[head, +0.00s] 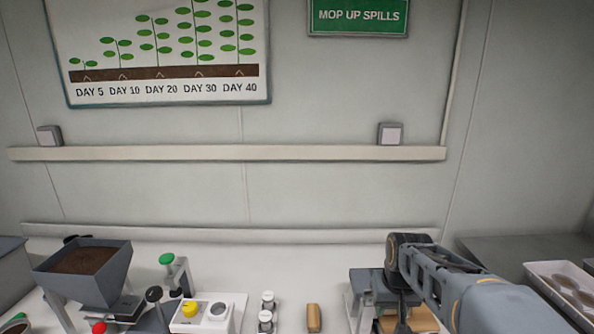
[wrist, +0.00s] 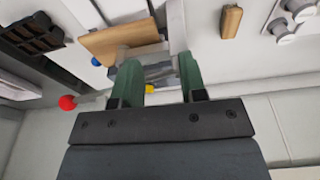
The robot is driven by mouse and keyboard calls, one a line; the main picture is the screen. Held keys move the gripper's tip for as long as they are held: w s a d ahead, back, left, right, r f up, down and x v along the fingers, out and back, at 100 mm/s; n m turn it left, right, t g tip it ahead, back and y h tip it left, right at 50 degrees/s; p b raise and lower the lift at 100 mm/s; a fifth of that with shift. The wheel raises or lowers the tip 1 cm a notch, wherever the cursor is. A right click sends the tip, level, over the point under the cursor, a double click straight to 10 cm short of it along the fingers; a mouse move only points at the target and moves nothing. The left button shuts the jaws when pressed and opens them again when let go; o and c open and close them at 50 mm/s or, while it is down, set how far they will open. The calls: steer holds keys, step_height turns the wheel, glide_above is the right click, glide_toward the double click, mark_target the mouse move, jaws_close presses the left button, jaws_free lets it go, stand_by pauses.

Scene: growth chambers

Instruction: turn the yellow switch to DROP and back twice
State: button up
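A small yellow part (wrist: 150,89), probably the yellow switch, shows in the wrist view between my gripper's fingers, against a grey block (wrist: 155,72). It is mostly hidden and its setting cannot be read. My gripper (wrist: 160,70) has two green fingers spread apart, pointing at the block. Whether they touch it is unclear. In the head view my arm bends down over the grey stand (head: 368,276) at the right, hiding the fingertips and the yellow part. No DROP label is readable.
A wooden board (wrist: 113,42), a blue knob (wrist: 96,61) and a red knob (wrist: 67,102) are near the fingers. A tan block (head: 314,318) and small vials (head: 267,300) stand left of my arm. A yellow knob (head: 190,308) tops a white box; a soil hopper (head: 85,270) is farther left.

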steer(key=shift+s+a+r+t, duration=0.6)
steer(key=shift+s+a+t, duration=1.05)
steer(key=shift+s, duration=3.95)
steer(key=w+d+n+g, duration=0.1)
steer(key=w+d, duration=0.3)
steer(key=w, duration=0.6)
steer(key=w+d+n+g+p, duration=0.1)
steer(key=w+d+n+g, duration=0.1)
steer(key=w, duration=0.8)
steer(key=w+d+n+g, duration=0.2)
steer(key=w+d, duration=0.4)
steer(key=w, duration=0.4)
steer(key=shift+w+n, duration=0.35)
steer(key=shift+n, duration=0.05)
step_height(320, 180, up, 4)
steer(key=n, duration=0.2)
steer(key=shift+n, duration=0.9)
step_height(320, 180, down, 13)
steer(key=shift+s+a+f+p, duration=0.1)
steer(key=shift+f+p, duration=0.1)
steer(key=shift+p, duration=0.35)
